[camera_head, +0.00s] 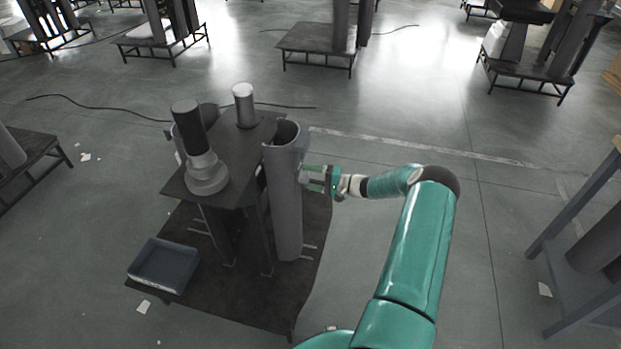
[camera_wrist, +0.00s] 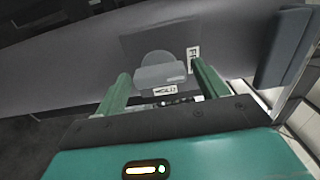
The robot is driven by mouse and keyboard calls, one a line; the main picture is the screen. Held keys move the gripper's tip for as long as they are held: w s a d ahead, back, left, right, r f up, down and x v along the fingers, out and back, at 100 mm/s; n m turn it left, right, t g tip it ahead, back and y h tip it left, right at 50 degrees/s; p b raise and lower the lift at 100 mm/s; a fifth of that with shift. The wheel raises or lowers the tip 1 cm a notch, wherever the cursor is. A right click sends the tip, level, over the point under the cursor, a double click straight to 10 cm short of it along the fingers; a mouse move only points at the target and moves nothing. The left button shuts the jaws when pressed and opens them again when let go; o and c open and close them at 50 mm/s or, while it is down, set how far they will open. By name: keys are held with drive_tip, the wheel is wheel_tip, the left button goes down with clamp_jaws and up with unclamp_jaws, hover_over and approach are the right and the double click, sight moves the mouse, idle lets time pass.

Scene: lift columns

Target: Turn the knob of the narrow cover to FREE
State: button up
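The narrow cover seems to be the tall grey tube (camera_head: 285,205) at the right of the column stand; its curved grey side (camera_wrist: 70,65) fills the wrist view. A grey knob (camera_wrist: 160,72) with a raised bar sits on a dark plate (camera_wrist: 135,42). The bar lies roughly across the picture. A HOLD label (camera_wrist: 165,90) is below the knob and an upright, partly covered FREE label (camera_wrist: 193,58) is to its right. My gripper (camera_head: 318,179) is at the tube's right side. In the wrist view my gripper (camera_wrist: 161,74) is open, one finger either side of the knob, with visible gaps.
The stand (camera_head: 228,175) also carries a dark-topped cylinder (camera_head: 189,125) and a shorter light-topped one (camera_head: 245,107). A blue-grey bin (camera_head: 164,265) lies on the lower left of its base. A blue-legged table (camera_head: 575,200) stands at the right.

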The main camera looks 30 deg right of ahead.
drive_tip(key=shift+s, duration=0.15)
drive_tip(key=v, duration=1.3)
drive_tip(key=shift+s+d, duration=0.2)
drive_tip(key=shift+d, duration=0.05)
drive_tip(key=a+r+n+g+h, duration=0.25)
drive_tip(key=a+r+g, duration=0.35)
drive_tip(key=a+r, duration=0.6)
drive_tip(key=a+r+n+g+h, duration=0.2)
drive_tip(key=a+r+n+g, duration=0.3)
drive_tip(key=a+r, duration=0.6)
drive_tip(key=s+a+r+t+h, duration=0.1)
drive_tip(key=s+a+r+h, duration=0.1)
drive_tip(key=s+a+r, duration=0.2)
drive_tip(key=s+a+r+n+t+h, duration=0.1)
drive_tip(key=s+a+r+h, duration=0.2)
drive_tip(key=s+a, duration=0.3)
drive_tip(key=s+a+r+n+t+h, duration=0.1)
drive_tip(key=s+a+r, duration=0.3)
drive_tip(key=s, duration=0.9)
drive_tip(key=shift+s+a+r+h, duration=0.15)
drive_tip(key=shift+a+r+h, duration=0.15)
drive_tip(key=shift+a+h, duration=0.6)
